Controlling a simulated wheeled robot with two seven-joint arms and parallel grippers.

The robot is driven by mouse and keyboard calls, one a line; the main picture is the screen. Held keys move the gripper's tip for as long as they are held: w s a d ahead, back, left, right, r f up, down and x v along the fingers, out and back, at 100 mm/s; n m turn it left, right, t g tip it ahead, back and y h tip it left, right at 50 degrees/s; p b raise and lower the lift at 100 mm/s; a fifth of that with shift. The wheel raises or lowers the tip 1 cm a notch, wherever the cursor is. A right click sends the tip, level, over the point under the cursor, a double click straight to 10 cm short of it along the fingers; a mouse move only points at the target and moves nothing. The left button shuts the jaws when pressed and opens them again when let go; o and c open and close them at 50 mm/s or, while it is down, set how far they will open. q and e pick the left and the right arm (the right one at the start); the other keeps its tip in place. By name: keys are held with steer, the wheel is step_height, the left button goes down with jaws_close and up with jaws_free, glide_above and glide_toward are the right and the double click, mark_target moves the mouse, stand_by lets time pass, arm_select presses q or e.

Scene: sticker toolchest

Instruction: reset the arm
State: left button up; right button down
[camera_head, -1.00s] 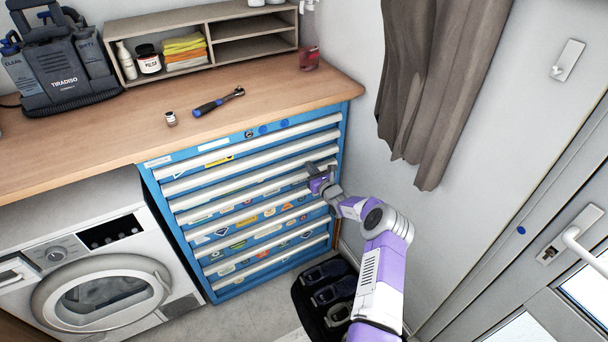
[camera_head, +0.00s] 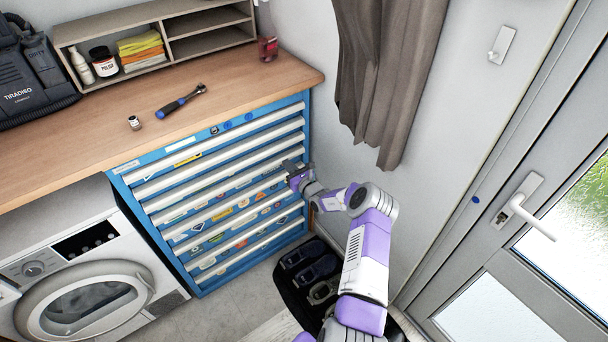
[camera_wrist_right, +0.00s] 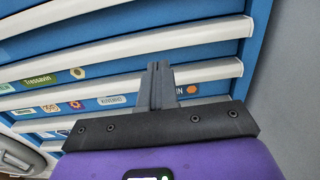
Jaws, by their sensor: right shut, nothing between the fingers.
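My right arm, purple and white, reaches in from the lower right in the head view. Its gripper (camera_head: 294,172) is at the right side of the blue toolchest (camera_head: 200,276), close in front of the middle drawers. In the right wrist view the gripper's grey fingers (camera_wrist_right: 160,68) are together and empty, in front of a white drawer handle; whether they touch it I cannot tell. The drawers all look closed, with colourful stickers on several fronts. My left gripper is not in view.
A wooden worktop (camera_head: 110,165) over the chest holds a ratchet (camera_head: 182,100) and a small jar (camera_head: 134,123). A washing machine (camera_head: 85,290) stands left. A black tray (camera_head: 290,297) of dark items lies on the floor under my arm. A curtain (camera_head: 385,80) and door (camera_head: 480,200) are on the right.

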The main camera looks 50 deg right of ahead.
steer(key=s+a+p, duration=0.1)
steer(key=s, duration=0.6)
steer(key=shift+s+a+f+p, duration=0.25)
steer(key=shift+s+a+p, duration=0.05)
steer(key=shift+a+p, duration=0.1)
steer(key=w+a+f+n+g+y, duration=0.15)
steer(key=a+n+y, duration=0.25)
steer(key=a, duration=0.5)
steer(key=a+f+n+g+y, duration=0.25)
steer(key=a+y, duration=0.25)
steer(key=a, duration=0.5)
steer(key=s+a+f+n+g+y, duration=0.2)
steer(key=s+a+f+n+g, duration=0.15)
steer(key=a, duration=0.45)
steer(key=s+a+f+n+g+y, duration=0.2)
steer(key=s+a+n+g, duration=0.25)
steer(key=a, duration=0.35)
steer(key=s+a+n+g+h, duration=0.1)
steer(key=s+a+n, duration=0.2)
steer(key=s+n, duration=0.3)
steer(key=s+a+n+g+h, duration=0.2)
steer(key=s+n, duration=0.3)
steer(key=n, duration=0.3)
steer(key=s+a+f+n+g+h, duration=0.1)
steer(key=s+a+n+g+h, duration=0.1)
steer(key=s+a+n, duration=0.2)
steer(key=shift+s+a+n, duration=0.35)
steer(key=shift+s+n, duration=1)
steer(key=shift+n, duration=0.1)
